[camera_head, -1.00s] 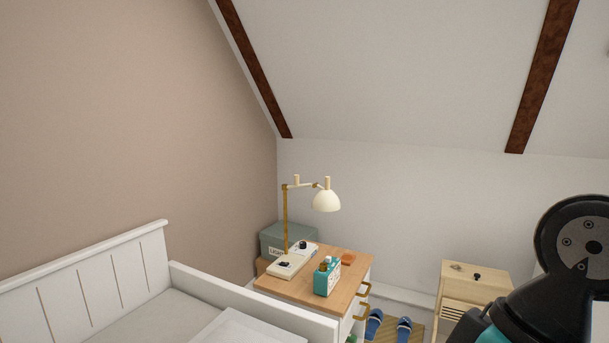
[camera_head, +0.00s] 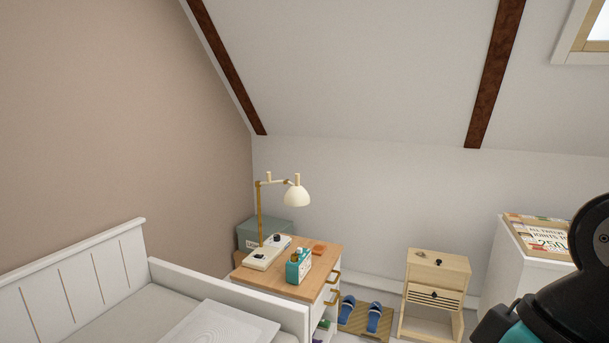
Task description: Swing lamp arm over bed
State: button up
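The desk lamp (camera_head: 296,195) has a cream dome shade, a brass upright post and a short jointed arm with two cream knobs on top. It stands on the bedside table (camera_head: 315,266), and its arm points right, over the table and away from the bed. The white bed (camera_head: 170,280) is at the lower left, with its side rail next to the table. My gripper is not in view.
A teal box with small bottles (camera_head: 298,266) and a white device (camera_head: 266,252) sit on the bedside table. A grey-green storage box (camera_head: 262,232) is behind. Blue slippers (camera_head: 374,316) lie on a mat. A wooden cabinet (camera_head: 434,293) and a white unit (camera_head: 508,262) stand right. The ceiling slopes.

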aim_at(258, 183)
jog(key=z, duration=0.7)
jog(key=i, duration=2.4)
jog(key=u, duration=1.1)
jog(key=i, duration=0.75)
jog(key=u, duration=1.05)
jog(key=i, duration=0.2)
jog(key=u, duration=0.1)
